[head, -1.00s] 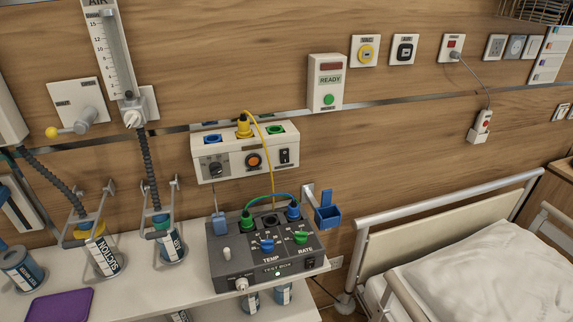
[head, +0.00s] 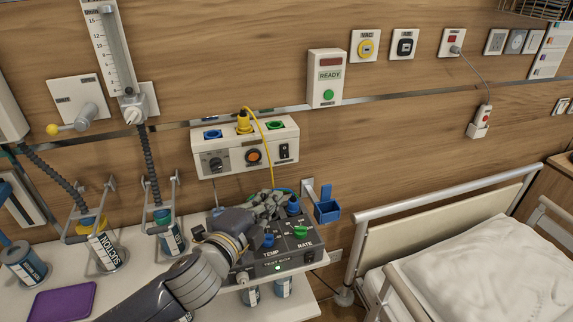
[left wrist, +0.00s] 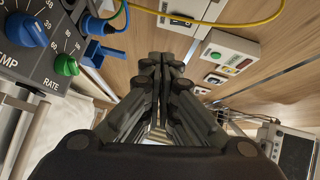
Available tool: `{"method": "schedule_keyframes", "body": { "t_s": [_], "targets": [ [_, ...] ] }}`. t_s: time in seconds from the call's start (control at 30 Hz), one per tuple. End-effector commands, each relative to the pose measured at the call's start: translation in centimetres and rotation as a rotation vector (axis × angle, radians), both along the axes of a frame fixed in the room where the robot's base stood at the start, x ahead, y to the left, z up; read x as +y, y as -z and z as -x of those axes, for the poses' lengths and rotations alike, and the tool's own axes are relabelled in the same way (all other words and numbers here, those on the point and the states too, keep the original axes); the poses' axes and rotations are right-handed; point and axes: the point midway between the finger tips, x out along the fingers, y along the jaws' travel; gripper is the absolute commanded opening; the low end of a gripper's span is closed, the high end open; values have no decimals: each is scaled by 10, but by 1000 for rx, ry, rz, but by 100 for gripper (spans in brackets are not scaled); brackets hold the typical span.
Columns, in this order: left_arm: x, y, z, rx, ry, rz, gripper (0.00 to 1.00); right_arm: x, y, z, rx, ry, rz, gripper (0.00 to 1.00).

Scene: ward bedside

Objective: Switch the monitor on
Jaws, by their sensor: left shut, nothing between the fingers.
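A white wall unit (head: 232,160) has blue, yellow and green sockets on top. Its front carries a dark knob, an orange button (head: 253,156) and a black rocker switch (head: 284,151). I cannot tell the rocker's position. No screen labelled as a monitor shows in the head view. My left gripper (head: 271,204) is shut and empty, below the wall unit and above the grey test box (head: 277,266). In the left wrist view its fingers (left wrist: 160,68) are together, pointing towards the wall. My right gripper is not in view.
The test box's knobs and plugged cables lie close under my left arm. A yellow cable (head: 260,130) hangs beside the wall unit's front. A blue holder (head: 327,211) juts out to the right. Canisters (head: 104,251) stand left; a bed (head: 460,263) is right.

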Motion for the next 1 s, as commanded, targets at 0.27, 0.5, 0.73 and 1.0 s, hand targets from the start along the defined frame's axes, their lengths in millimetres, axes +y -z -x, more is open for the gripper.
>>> {"method": "schedule_keyframes", "body": {
  "t_s": [0.27,0.5,0.73,1.0],
  "targets": [
    [-5,-12,-6,-73,42,-67,0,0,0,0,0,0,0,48],
    [-5,-12,-6,-71,41,-64,0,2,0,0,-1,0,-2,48],
    [-11,-12,-18,-72,40,-63,0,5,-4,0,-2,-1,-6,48],
    [-31,-9,-57,-72,40,-63,0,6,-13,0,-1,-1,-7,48]
  ]
}}
